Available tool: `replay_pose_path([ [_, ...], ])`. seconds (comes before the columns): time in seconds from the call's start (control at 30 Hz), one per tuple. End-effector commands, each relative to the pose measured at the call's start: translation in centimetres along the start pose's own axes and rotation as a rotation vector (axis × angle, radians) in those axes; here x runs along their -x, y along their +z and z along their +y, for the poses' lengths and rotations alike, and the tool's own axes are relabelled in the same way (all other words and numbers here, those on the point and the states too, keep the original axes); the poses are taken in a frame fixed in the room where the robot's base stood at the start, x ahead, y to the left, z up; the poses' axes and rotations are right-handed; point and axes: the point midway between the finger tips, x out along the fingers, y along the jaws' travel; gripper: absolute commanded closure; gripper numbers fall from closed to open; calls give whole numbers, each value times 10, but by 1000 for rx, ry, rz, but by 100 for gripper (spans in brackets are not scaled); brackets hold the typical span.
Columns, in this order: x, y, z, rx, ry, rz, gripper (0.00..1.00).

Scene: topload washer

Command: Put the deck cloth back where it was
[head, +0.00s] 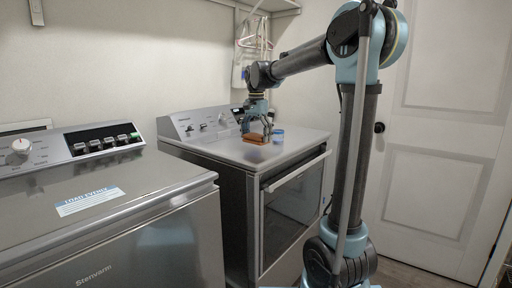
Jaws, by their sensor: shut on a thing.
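An orange-brown folded cloth (254,138), which looks like the deck cloth, is at the top of the grey dryer-like machine (215,149) on the right. My gripper (258,132) reaches down from above and is shut on the cloth. The fingertips are small in the head view and partly merge with the cloth. The cloth is at or just above the machine's top; I cannot tell whether it touches. The topload washer (150,190) stands at the left with its lid shut and a blue-white label on it.
A small blue round item (278,132) is close to the right of the cloth. The washer's control panel (98,142) has a knob and several buttons. Hangers (254,42) hang from a shelf (272,6) on the back wall. A white door (440,140) is at the right.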

Motion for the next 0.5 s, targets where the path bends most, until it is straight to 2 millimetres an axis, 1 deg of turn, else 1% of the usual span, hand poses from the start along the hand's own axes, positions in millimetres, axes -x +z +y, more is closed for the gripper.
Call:
replay_pose_path([
  [0.2, -28, 0, 0, 0, 0, 0, 34],
  [0.3, -36, 0, 0, 1, 0, 0, 34],
  [0.5, -37, 0, 0, 1, 0, 0, 34],
])
